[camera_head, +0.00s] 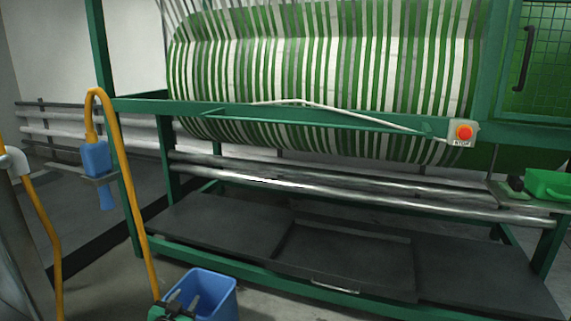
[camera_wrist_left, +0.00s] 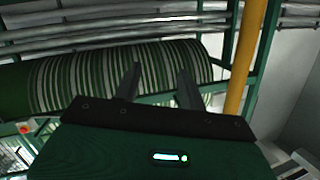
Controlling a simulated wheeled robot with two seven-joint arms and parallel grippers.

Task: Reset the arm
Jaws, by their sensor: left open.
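My left gripper (camera_head: 184,300) shows at the bottom of the head view, in front of a blue bin (camera_head: 222,299). Its green body is partly cut off by the lower edge. In the left wrist view my left gripper (camera_wrist_left: 159,78) has its two dark fingers spread apart with nothing between them. Behind them is a large roll of green and white striped webbing (camera_wrist_left: 95,75). The same webbing roll (camera_head: 320,75) fills the upper middle of the head view.
A green machine frame (camera_head: 133,190) carries the roll, with metal rollers (camera_head: 300,187) and dark trays (camera_head: 345,255) below. A red stop button (camera_head: 464,132) is on the crossbar. A yellow hose (camera_head: 130,170) and blue nozzle (camera_head: 97,158) hang at left.

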